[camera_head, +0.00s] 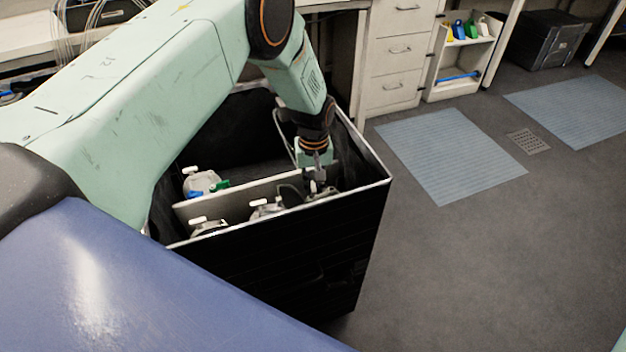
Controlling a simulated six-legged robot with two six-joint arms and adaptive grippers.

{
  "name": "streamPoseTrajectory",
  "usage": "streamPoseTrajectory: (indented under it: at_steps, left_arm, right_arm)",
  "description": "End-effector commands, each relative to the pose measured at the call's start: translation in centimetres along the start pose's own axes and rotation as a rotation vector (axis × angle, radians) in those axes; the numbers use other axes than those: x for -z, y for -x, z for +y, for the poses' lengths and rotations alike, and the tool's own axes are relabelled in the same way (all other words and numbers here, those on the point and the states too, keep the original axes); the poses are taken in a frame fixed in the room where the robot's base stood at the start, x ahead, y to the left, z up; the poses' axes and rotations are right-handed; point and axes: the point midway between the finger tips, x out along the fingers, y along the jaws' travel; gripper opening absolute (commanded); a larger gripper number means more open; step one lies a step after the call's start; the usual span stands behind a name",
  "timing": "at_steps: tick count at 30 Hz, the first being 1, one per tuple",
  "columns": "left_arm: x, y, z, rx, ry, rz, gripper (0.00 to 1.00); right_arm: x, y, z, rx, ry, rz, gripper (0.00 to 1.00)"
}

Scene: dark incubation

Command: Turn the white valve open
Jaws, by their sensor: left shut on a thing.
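An open black box (385,190) with a pale rim holds several grey-white vessels with small coloured valve handles. White handles show on a vessel at the back left (203,180), one at the front left (208,227) and one near the middle (264,207). A blue and a green handle (222,184) sit by the back left vessel. My left gripper (318,186) points down inside the right part of the box. It is shut on a small part at a vessel there; its fingers hide that part and its colour. My right gripper is out of view.
A pale divider (240,192) runs across the box. Behind stand white drawers (395,60) and a shelf (440,90) with coloured items. A black case (545,38) stands at the back right. Grey-blue mats (450,150) lie on the otherwise clear floor at right.

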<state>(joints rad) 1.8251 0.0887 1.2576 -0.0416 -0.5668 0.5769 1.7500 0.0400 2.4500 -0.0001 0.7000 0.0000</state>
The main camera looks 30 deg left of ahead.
Motion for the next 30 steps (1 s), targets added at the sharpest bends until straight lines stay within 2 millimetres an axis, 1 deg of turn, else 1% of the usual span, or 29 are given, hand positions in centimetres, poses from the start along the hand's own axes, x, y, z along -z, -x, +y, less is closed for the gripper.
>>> streamPoseTrajectory:
  at_steps: [6, 12, 18, 30]
  left_arm:
    - [-0.15, -0.06, 0.01, 0.003, 0.140, -0.004, 0.00]
    - [-0.12, -0.06, 0.08, 0.002, 0.220, -0.003, 0.00]
    - [-0.10, -0.07, 0.11, 0.002, 0.257, -0.002, 0.00]
    - [-0.09, -0.09, 0.11, 0.002, 0.264, -0.002, 0.00]
  right_arm:
    - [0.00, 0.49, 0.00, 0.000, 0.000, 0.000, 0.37]
    - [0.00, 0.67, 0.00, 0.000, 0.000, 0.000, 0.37]
    - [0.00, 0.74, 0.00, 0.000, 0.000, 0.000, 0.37]
    - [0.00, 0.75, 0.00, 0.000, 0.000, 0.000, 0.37]
